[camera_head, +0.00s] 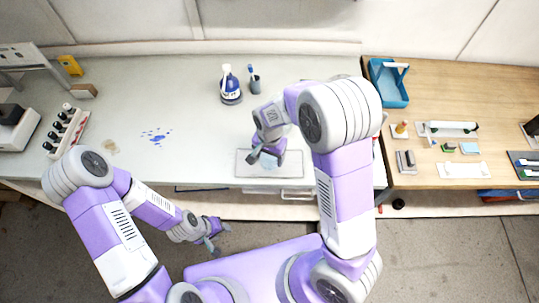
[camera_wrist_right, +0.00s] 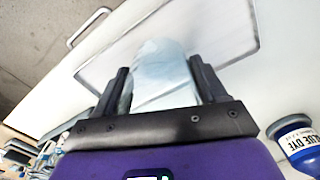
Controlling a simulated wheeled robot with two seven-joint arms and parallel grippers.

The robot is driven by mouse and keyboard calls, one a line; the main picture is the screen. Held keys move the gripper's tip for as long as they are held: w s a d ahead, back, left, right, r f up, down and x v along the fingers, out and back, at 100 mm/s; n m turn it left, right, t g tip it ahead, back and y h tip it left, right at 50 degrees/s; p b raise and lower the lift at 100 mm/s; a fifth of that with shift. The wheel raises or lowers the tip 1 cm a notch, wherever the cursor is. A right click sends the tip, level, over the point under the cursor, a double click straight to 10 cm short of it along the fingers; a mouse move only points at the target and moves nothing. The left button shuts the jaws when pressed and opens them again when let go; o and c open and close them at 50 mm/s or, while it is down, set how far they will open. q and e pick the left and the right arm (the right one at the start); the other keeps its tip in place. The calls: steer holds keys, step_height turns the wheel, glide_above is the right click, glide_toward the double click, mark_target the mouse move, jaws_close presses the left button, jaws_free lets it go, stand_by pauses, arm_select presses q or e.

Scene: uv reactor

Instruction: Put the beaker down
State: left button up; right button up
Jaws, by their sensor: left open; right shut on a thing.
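My right gripper (camera_head: 266,154) is over the pale rectangular mat (camera_head: 292,169) near the front edge of the white counter. In the right wrist view, the right gripper (camera_wrist_right: 164,85) is shut on the clear, pale-blue beaker (camera_wrist_right: 162,70), one dark finger on each side. The mat also shows there, beyond the beaker (camera_wrist_right: 235,28). I cannot tell whether the beaker touches the mat. In the head view the beaker is mostly hidden by the gripper. My left gripper (camera_head: 213,238) is open and empty, in front of the counter's front edge.
A blue dye bottle (camera_head: 231,87) and a small cup with a brush (camera_head: 255,82) stand behind the mat. Blue spots (camera_head: 154,136) mark the counter to the left. A rack of dark-capped bottles (camera_head: 66,131) is at far left. A blue caddy (camera_head: 388,83) stands on the wooden table.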

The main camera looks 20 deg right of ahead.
steer(key=shift+f, duration=0.2)
steer(key=o, duration=1.1)
steer(key=shift+c, duration=0.2)
steer(key=shift+r, duration=0.1)
steer(key=shift+r, duration=0.5)
step_height(320, 180, up, 11)
steer(key=p, duration=0.2)
steer(key=shift+r, duration=0.2)
steer(key=shift+f, duration=0.1)
